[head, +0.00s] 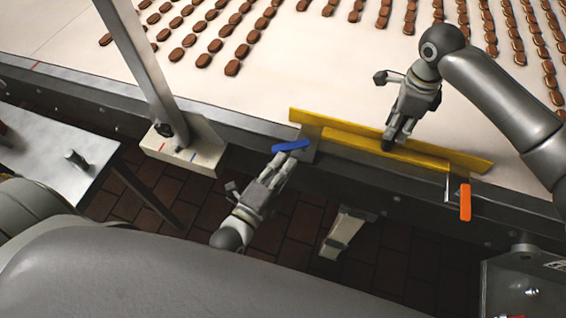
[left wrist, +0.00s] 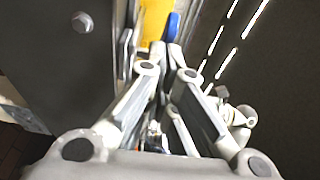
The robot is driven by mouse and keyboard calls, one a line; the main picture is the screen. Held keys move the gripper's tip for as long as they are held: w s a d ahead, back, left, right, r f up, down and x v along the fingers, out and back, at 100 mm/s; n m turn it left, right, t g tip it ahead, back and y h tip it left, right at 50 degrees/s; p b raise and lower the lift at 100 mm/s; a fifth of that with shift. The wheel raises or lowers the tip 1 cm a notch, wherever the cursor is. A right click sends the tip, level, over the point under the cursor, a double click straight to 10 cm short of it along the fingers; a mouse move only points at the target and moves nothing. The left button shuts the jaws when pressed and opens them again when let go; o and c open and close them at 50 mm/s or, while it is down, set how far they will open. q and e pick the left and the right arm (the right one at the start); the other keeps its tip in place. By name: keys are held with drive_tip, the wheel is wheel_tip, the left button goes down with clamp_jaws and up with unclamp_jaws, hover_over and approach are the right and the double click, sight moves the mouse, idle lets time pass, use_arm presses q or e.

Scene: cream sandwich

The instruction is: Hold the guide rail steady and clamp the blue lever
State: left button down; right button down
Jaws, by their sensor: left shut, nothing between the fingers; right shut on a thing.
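The yellow guide rail (head: 445,154) lies along the near edge of the conveyor in the head view, and a piece of it shows in the left wrist view (left wrist: 154,20). The blue lever (head: 291,146) sits on a bracket at the rail's left end. It also shows just beyond the fingertips in the left wrist view (left wrist: 173,24). My left gripper (head: 286,160) is shut and empty, with its tips right by the lever; I cannot tell if they touch it. My right gripper (head: 390,143) is shut on the guide rail near its middle.
An orange lever (head: 465,202) hangs at the rail's right end. Rows of brown biscuits (head: 232,68) lie on the pale conveyor belt (head: 330,75). A grey slanted post (head: 140,65) stands left of the lever. A metal table (head: 50,150) is at the far left.

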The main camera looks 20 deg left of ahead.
use_arm(q)
drive_tip(key=shift+a, duration=0.1)
drive_tip(key=w+a+h, duration=0.1)
drive_tip(key=a+m+h, duration=0.1)
drive_tip(key=shift+w+a+g, duration=0.3)
drive_tip(key=shift+w+a, duration=0.5)
drive_tip(key=shift+w, duration=0.2)
idle(0.6)
